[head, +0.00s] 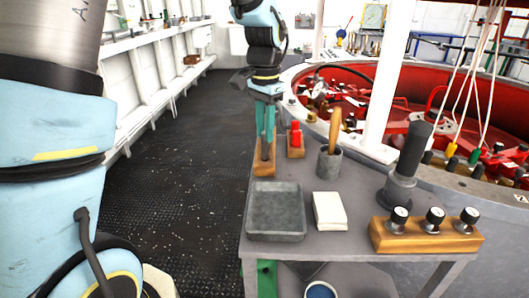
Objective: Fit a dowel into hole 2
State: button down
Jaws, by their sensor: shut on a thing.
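My gripper (265,133) points down at the far left edge of the grey table, its two teal fingers close together. It is shut on a slim dark grey piece, seemingly a dowel (266,151), whose lower part shows below the fingertips. The dowel stands about upright over a long wooden block (263,168). I cannot tell whether its lower end is in a hole, above one or just in front of the block. The holes and their numbers are too small or hidden to make out.
On the table (355,258) are a red piece on a small wooden block (295,152), a grey cup (329,164) with a wooden handle, a grey tray (276,236), a white pad (329,211), a black-handled tool (412,150) and a wooden block with three black knobs (425,238).

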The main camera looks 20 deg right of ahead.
jog(key=shift+r+p, duration=0.9)
jog(key=shift+r, duration=0.3)
